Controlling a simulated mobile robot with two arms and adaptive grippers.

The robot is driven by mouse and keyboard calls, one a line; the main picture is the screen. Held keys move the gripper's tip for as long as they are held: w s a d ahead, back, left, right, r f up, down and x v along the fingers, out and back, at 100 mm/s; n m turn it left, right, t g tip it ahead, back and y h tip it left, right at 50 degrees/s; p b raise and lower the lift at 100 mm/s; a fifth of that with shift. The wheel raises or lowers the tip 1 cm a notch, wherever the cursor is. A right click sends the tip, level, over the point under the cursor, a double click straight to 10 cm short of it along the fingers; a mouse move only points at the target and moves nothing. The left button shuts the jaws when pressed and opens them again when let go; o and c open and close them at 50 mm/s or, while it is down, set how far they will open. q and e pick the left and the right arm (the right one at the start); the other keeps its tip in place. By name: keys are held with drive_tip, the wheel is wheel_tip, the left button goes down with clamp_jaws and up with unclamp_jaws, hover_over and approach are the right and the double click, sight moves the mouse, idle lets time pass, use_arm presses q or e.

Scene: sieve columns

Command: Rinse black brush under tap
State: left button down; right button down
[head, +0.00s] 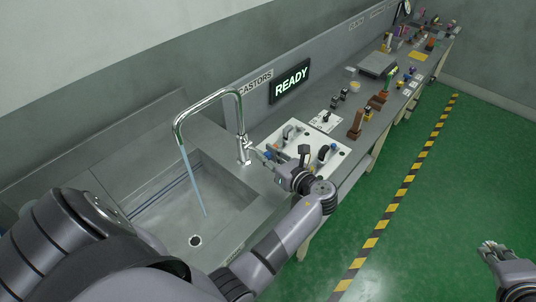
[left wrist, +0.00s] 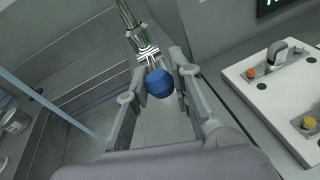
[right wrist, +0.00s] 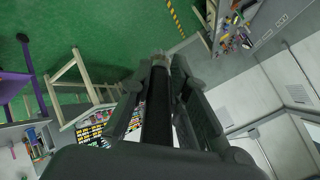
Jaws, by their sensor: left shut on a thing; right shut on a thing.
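The chrome tap (head: 240,125) arches over the steel sink (head: 165,205), and a pale blue water stream (head: 192,175) falls from its spout near the drain. My left gripper (head: 267,158) is at the base of the tap. In the left wrist view its fingers (left wrist: 158,68) are shut on the tap's blue knob (left wrist: 160,84). My right gripper (head: 490,250) is low at the right, over the green floor and away from the sink. In the right wrist view it is shut on a black handle (right wrist: 157,115), seemingly the black brush; its far end is unclear.
A white panel (head: 340,157) with grey handles and coloured knobs lies right of the tap. The bench beyond carries several small items and a grey box (head: 377,62). A lit READY sign (head: 290,80) hangs on the back wall. The green floor (head: 440,190) is clear.

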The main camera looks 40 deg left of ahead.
use_arm(q)
drive_tip(key=c, duration=1.4)
unclamp_jaws()
wheel_tip(320, 180, up, 10)
